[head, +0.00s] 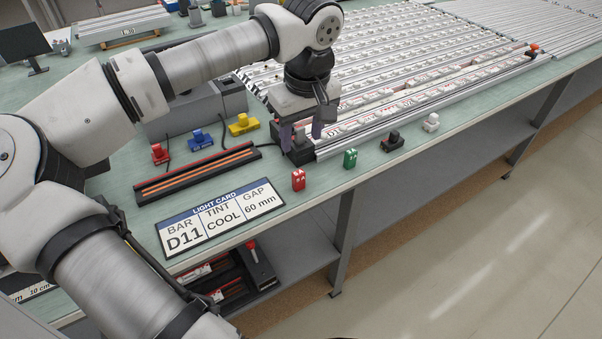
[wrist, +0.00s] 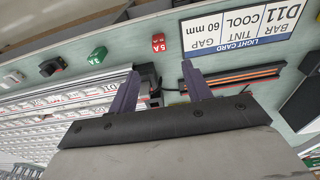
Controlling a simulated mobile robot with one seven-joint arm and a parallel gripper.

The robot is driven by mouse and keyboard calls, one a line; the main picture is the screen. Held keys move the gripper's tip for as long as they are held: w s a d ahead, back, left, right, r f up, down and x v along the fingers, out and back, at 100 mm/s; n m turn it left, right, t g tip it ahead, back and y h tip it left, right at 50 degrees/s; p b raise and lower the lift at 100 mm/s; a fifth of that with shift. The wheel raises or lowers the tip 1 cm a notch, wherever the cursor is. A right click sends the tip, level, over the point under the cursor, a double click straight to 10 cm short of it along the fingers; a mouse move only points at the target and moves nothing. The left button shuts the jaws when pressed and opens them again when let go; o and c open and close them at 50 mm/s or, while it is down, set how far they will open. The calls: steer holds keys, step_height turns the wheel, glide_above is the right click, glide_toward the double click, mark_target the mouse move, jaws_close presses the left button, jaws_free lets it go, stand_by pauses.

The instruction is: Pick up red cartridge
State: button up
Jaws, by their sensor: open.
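The red cartridge (head: 299,180) stands upright near the front edge of the green bench top, right of the light card. In the wrist view the red cartridge (wrist: 158,43) shows the mark "5 A" and lies beyond the fingertips, near the top middle. My gripper (head: 301,134) is open and empty, above the near end of the rail rows, behind the cartridge and apart from it. In the wrist view the two fingers of my gripper (wrist: 161,72) stand spread, with a dark block visible between and below them.
A green cartridge (head: 350,159) stands right of the red one. A black block (head: 392,141) and a white block (head: 431,123) are further right. The light card (head: 221,218) reads D11, COOL, 60 mm. A black tray with orange strips (head: 196,174) lies behind it.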

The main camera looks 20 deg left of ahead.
mark_target(299, 173)
steer(key=f, duration=0.5)
steer(key=f+p, duration=0.1)
steer(key=f, duration=0.2)
steer(key=shift+w+a, duration=0.2)
steer(key=shift+a, duration=0.15)
steer(key=shift+w+a+f+p, duration=0.2)
steer(key=shift+f+p, duration=0.35)
steer(key=shift+f, duration=0.8)
steer(key=shift+w+a+f+p, duration=0.15)
steer(key=shift+f+p, duration=0.35)
steer(key=shift+f, duration=0.8)
steer(key=shift+d, duration=0.1)
steer(key=c, duration=1)
